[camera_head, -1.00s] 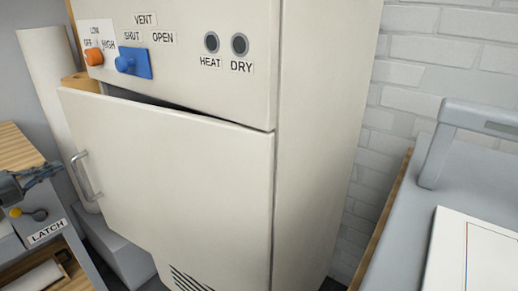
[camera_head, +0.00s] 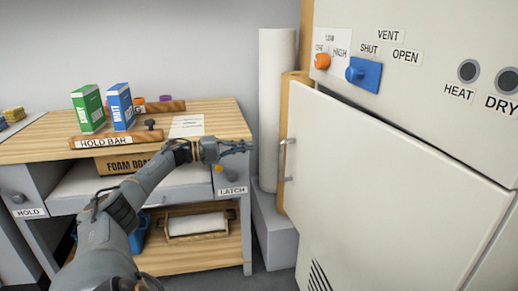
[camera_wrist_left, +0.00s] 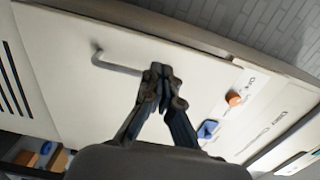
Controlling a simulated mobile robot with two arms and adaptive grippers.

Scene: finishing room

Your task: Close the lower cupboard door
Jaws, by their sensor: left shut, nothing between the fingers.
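The lower cupboard door (camera_head: 385,190) is a cream panel on the right of the head view, standing ajar with a dark gap along its top edge. Its metal bar handle (camera_head: 287,160) is on its left edge. My left gripper (camera_head: 248,147) is shut and empty, left of the handle and apart from it in the head view. In the left wrist view the shut fingers (camera_wrist_left: 161,76) appear in front of the door (camera_wrist_left: 75,90), beside the handle (camera_wrist_left: 118,66). Whether they touch the door cannot be told. My right gripper is not in view.
Above the door are an orange knob (camera_head: 322,61) and a blue vent slider (camera_head: 362,74). A wooden bench (camera_head: 215,115) with boxes stands at left, under my left arm. A white roll (camera_head: 276,105) stands between bench and cupboard. A grey block (camera_head: 272,235) is on the floor.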

